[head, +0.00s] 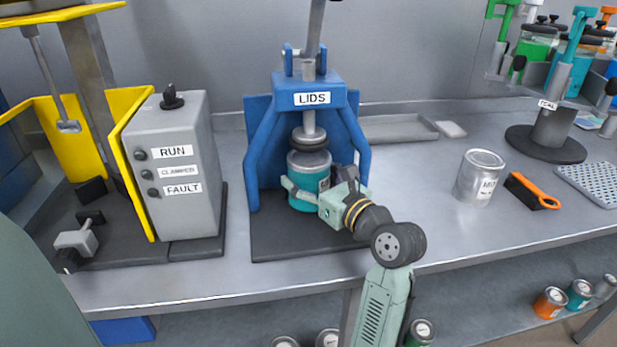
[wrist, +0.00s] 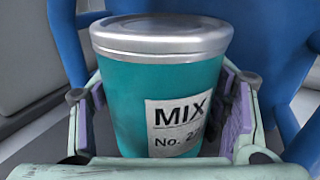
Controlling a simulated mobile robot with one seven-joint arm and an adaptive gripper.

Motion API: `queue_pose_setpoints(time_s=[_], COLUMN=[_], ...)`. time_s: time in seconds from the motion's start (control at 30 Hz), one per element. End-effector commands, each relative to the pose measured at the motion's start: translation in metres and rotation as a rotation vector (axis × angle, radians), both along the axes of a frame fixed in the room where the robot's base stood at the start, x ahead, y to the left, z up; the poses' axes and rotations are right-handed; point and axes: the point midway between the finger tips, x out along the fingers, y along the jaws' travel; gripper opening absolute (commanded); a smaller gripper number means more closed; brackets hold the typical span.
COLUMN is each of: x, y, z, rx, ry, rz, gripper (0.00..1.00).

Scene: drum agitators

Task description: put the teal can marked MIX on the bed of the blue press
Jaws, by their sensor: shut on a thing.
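The teal can marked MIX (wrist: 130,90) is upright between the fingers of my gripper (wrist: 160,108), with its silver lid on and its label facing the wrist camera. In the head view the can (head: 303,165) is inside the frame of the blue press (head: 264,140), labelled LIDS. My gripper (head: 312,193) is shut on the can's sides. The can is under the dark ram pad (head: 309,138) and over the dark bed (head: 285,242). I cannot tell whether its base touches the bed. The gripper hides part of the can.
A grey control box (head: 172,180) stands left of the press beside a yellow frame (head: 130,120). A silver can (head: 479,178) and an orange-handled brush (head: 532,190) are to the right. A shallow grey tray (head: 400,130) lies behind. The bench between press and silver can is clear.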

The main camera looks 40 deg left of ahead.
Motion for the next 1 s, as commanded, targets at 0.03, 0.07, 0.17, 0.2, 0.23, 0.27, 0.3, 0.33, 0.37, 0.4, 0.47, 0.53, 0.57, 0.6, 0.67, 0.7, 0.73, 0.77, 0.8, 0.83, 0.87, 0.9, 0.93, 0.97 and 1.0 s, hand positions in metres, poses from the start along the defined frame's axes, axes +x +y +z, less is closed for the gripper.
queue_pose_setpoints(time_s=[0.03,0.07,0.17,0.2,0.23,0.27,0.3,0.33,0.37,0.4,0.47,0.53,0.57,0.6,0.67,0.7,0.73,0.77,0.8,0.83,0.87,0.9,0.93,0.97,1.0], x=[-0.0001,-0.0001,-0.0001,-0.0001,-0.0001,-0.0001,-0.0001,-0.0001,-0.0001,-0.0001,-0.0001,-0.0001,-0.0001,0.0000,0.0000,0.0000,0.0000,0.0000,0.0000,0.0000,0.0000,0.0000,-0.0001,-0.0001,-0.0001], y=[-0.0004,-0.0005,-0.0007,-0.0007,-0.0007,-0.0008,-0.0008,-0.0008,-0.0008,-0.0008,-0.0008,-0.0008,-0.0008,-0.0006,-0.0006,-0.0006,-0.0006,-0.0006,-0.0006,-0.0006,-0.0007,-0.0007,-0.0007,-0.0007,-0.0007], z=[-0.0021,-0.0036,-0.0066,-0.0069,-0.0070,-0.0069,-0.0068,-0.0068,-0.0068,-0.0068,-0.0073,-0.0091,-0.0099,-0.0109,-0.0108,-0.0109,-0.0108,-0.0109,-0.0108,-0.0108,-0.0108,-0.0108,-0.0108,-0.0108,-0.0108], rx=[0.002,0.002,0.002,0.002,0.003,0.003,0.003,0.003,0.003,0.003,0.003,0.002,0.002,0.001,0.001,0.001,0.001,0.000,0.001,0.001,0.000,0.000,0.001,0.000,0.000], ry=[0.000,0.000,0.000,0.000,-0.002,-0.002,-0.002,-0.002,-0.002,-0.002,-0.002,0.000,-0.001,0.000,0.000,0.000,0.000,0.000,0.000,0.000,0.000,0.000,0.000,0.000,0.000], rz=[0.000,-0.001,-0.001,-0.001,-0.001,-0.001,-0.001,-0.001,-0.001,-0.001,-0.001,-0.001,-0.001,-0.001,-0.001,0.000,0.000,0.000,0.000,0.000,0.000,0.000,0.000,0.000,0.000], gripper=[0.25,0.25,0.25,0.25,0.25,0.25,0.25,0.25,0.25,0.25,0.25,0.25,0.25,0.71,0.75,0.77,0.79,0.81,0.84,0.86,0.88,0.89,0.89,0.89,0.89])
